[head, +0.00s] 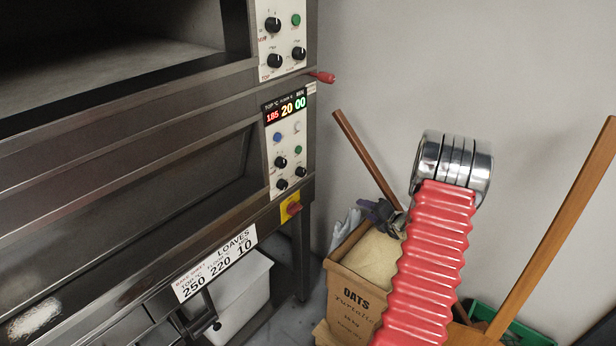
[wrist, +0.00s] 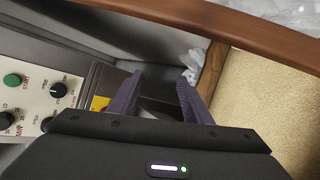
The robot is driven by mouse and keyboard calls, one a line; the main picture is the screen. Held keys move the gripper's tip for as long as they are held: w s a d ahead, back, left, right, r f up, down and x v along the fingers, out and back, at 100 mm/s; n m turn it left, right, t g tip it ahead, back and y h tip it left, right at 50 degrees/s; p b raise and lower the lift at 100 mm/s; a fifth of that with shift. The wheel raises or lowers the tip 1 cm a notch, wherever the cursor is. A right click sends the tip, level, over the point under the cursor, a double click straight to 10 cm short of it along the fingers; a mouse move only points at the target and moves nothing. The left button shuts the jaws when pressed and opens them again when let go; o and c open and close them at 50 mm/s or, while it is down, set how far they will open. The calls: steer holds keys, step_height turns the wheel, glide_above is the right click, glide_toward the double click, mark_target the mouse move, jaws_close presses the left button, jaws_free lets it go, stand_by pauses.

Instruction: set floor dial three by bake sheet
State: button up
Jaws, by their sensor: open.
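The bake sheet (head: 215,263) is a white strip on the oven's front, tilted in the picture; it reads LOAVES with 250, 220 and 10. The lower control panel (head: 290,197) has a lit display (head: 285,108) showing 185, 20 and 00. Below it are coloured buttons and black dials, such as an upper dial (head: 280,161), a right one (head: 300,170) and a lower one (head: 282,184). Which is the floor dial is too small to read. In the wrist view, a dial (wrist: 58,90) sits left of my gripper (wrist: 160,80). My gripper is open, empty, and apart from the panel.
A red handle (head: 322,77) sticks out above the lower panel. A yellow-and-red switch (head: 290,207) sits below it. A wooden pole (head: 560,225) leans at the right.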

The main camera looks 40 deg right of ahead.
mark_target(304, 174)
steer(key=w+a+r+n+t+y, duration=0.3)
steer(key=a+r+n+y, duration=0.4)
steer(key=n, duration=0.8)
step_height(304, 174, up, 4)
steer(key=shift+a+f+n+t+y, duration=0.1)
steer(key=shift+a+n+t+y, duration=0.25)
steer(key=shift+a+t, duration=0.75)
steer(key=shift+w+a, duration=0.15)
steer(key=shift+a, duration=0.05)
steer(key=x, duration=1.3)
steer(key=shift+w+a+f, duration=0.15)
steer(key=shift+w, duration=0.2)
steer(key=shift+c, duration=0.6)
steer(key=c, duration=0.9)
